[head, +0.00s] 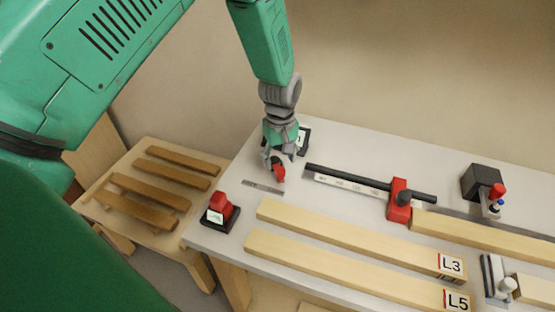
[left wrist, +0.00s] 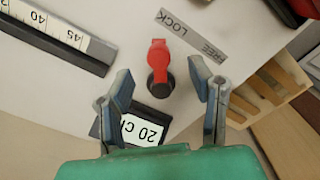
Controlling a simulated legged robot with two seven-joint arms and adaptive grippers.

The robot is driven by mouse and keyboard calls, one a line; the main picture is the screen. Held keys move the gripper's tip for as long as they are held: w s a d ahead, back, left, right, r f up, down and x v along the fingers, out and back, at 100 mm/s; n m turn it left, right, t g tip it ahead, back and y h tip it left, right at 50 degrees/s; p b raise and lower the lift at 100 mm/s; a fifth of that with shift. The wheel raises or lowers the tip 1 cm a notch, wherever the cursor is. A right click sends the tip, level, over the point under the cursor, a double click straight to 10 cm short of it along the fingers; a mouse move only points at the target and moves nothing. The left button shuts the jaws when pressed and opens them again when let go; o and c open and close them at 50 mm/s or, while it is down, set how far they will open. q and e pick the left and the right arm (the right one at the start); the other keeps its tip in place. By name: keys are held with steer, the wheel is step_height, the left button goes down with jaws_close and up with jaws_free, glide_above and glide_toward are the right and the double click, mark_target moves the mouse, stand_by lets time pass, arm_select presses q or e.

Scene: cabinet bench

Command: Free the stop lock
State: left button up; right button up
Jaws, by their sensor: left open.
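The red lock lever (head: 279,172) stands on the bench near its left end. In the left wrist view the red lever (left wrist: 158,55) sits on a round black base and points up the picture, beside the LOCK end of a grey plate (left wrist: 192,35) marked LOCK and FREE. The plate also shows in the head view (head: 263,187). My left gripper (head: 275,162) is over the lever. In the left wrist view its fingers (left wrist: 161,88) are open, one on each side of the black base, with gaps on both sides. My right gripper is out of view.
A black rail with a scale (head: 345,182) carries a red stop block (head: 399,203). Pale boards marked L3 (head: 350,235) and L5 (head: 340,268) lie in front. A red button box (head: 221,210) stands left. A sign (left wrist: 143,129) is close to the fingers.

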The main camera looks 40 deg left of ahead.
arm_select(q)
step_height(320, 180, up, 3)
steer(key=shift+d+p, duration=0.1)
steer(key=shift+p, duration=0.95)
steer(key=shift+r+p, duration=0.45)
steer(key=shift+r, duration=0.65)
steer(key=shift+f, duration=0.1)
